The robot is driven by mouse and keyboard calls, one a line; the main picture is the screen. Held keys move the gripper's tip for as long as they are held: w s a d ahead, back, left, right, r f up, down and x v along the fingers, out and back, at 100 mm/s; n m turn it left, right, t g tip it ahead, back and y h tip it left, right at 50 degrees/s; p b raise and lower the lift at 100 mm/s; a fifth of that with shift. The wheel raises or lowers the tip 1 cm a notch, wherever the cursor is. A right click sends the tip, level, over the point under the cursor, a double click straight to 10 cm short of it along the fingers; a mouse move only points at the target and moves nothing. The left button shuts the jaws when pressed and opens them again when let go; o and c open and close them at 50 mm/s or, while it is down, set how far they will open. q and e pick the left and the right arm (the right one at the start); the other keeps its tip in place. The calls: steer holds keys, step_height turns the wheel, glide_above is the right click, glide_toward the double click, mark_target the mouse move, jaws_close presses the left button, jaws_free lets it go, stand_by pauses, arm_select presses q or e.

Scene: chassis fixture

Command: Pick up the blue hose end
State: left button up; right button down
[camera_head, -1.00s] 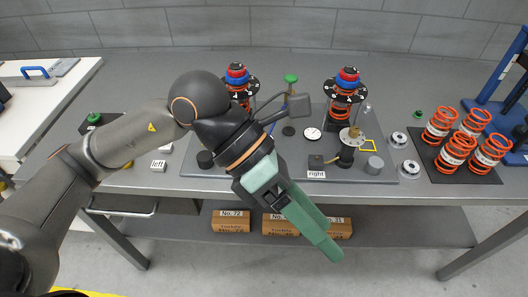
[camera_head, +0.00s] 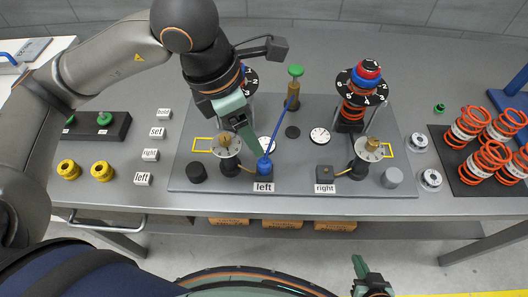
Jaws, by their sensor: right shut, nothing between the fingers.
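A thin blue hose (camera_head: 279,125) slants down from the green-topped post to its blue end (camera_head: 264,166), at the small block behind the "left" label. My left gripper (camera_head: 257,150) reaches down from the upper left. Its green fingers are seen edge-on, with their tips close above and beside the blue hose end. I cannot tell whether they touch it or how far apart they are. My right gripper (camera_head: 364,269) is low in the view, in front of the table, with green fingers shut and empty.
The grey plate (camera_head: 292,184) holds two spring stands, gauges and a green-topped post (camera_head: 294,90). Orange springs (camera_head: 468,125) stand on a dark mat at right. Yellow knobs (camera_head: 102,171) and label blocks (camera_head: 143,179) lie at left. The front strip of table is fairly clear.

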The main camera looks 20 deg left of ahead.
mark_target(264, 162)
arm_select(q)
steer(key=x, duration=0.7)
steer(key=p+x, duration=0.1)
steer(key=x, duration=0.3)
steer(key=shift+s+f, duration=0.25)
steer(key=shift+f, duration=0.05)
jaws_close()
